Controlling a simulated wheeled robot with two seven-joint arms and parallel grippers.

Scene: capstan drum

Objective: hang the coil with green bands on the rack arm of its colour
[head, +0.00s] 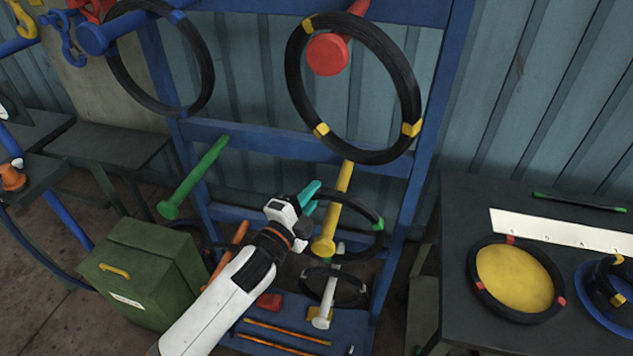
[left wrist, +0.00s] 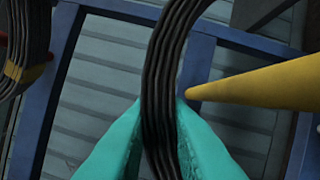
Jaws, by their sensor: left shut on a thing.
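The black coil with green bands (head: 382,240) is in the middle of the head view, in front of the lower blue rack. My left gripper (head: 311,197) is shut on its left side; in the left wrist view the teal fingers (left wrist: 160,130) pinch the black strands (left wrist: 161,70). The green rack arm (head: 195,178) sticks out to the left of the gripper, with no coil on it. The yellow rack arm (head: 333,210) crosses in front of part of the held coil in the head view; I cannot tell whether it passes through the ring. My right gripper is not in view.
A yellow-banded coil (head: 409,128) hangs on the red arm (head: 327,54). Another coil (head: 208,70) hangs at the blue arm (head: 93,39). A dark coil (head: 362,288) is at the white arm (head: 325,300). A green box (head: 150,275) stands left; a table (head: 460,220) with a red-banded coil (head: 478,286) stands right.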

